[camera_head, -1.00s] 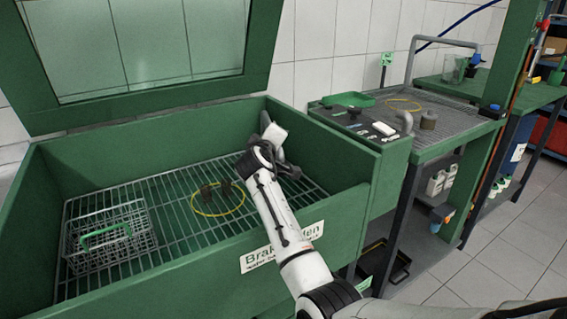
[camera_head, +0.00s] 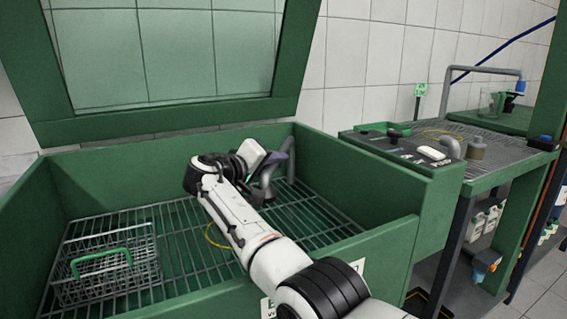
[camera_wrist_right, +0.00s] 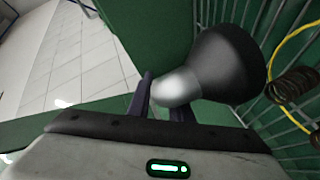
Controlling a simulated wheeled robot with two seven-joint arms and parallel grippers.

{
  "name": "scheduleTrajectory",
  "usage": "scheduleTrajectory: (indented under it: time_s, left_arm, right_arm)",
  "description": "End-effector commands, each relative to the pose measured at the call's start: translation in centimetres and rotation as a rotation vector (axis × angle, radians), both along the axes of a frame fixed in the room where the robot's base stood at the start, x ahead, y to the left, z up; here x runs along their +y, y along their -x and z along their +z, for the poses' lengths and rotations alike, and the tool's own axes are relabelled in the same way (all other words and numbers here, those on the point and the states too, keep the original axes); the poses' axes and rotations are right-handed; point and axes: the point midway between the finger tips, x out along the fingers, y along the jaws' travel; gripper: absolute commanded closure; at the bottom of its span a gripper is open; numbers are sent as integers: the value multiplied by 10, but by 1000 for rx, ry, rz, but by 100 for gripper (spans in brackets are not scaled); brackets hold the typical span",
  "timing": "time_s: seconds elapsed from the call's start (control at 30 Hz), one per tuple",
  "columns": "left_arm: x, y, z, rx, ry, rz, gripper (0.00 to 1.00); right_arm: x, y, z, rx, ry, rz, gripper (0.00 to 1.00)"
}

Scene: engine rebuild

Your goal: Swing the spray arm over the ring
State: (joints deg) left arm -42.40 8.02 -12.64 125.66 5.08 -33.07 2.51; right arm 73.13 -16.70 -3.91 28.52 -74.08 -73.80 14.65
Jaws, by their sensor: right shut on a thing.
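The grey spray arm (camera_head: 267,181) is a bent pipe inside the green wash tub, near its back right. My right gripper (camera_head: 283,152) is at its upper part, pointing right. In the right wrist view, my right gripper (camera_wrist_right: 164,100) is shut on the pale, rounded end of a part with a dark, flared head (camera_wrist_right: 224,65), seemingly the spray arm's nozzle. The yellow ring (camera_head: 212,238) lies on the tub's grate, mostly hidden behind my right forearm. It also shows in the right wrist view (camera_wrist_right: 280,52), apart from the dark head, beside dark coiled springs (camera_wrist_right: 293,86). My left gripper is out of view.
A wire basket (camera_head: 108,265) with a green handle stands on the grate (camera_head: 180,262) at left. The tub's green walls (camera_head: 400,225) and raised lid frame (camera_head: 150,123) bound the space. A bench (camera_head: 505,160) with small parts stands to the right.

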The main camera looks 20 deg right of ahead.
Motion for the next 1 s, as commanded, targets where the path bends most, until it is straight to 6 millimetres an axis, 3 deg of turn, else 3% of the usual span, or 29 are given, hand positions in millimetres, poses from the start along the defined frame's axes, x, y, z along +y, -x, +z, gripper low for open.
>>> scheduleTrajectory:
  time_s: [0.37,0.4,0.43,0.73,0.87,1.0]
  left_arm:
    - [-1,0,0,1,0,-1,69]
    - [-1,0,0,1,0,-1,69]
    - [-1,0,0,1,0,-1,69]
    - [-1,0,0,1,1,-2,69]
    - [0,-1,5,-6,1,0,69]
    - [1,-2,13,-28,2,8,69]
  right_arm:
    - [3,0,-2,1,-1,3,100]
    - [3,0,-2,2,-1,3,78]
    - [3,1,-2,2,-1,3,74]
    - [1,1,1,-1,0,-1,74]
    - [1,1,15,-4,0,-1,74]
    - [2,0,45,-9,3,0,74]
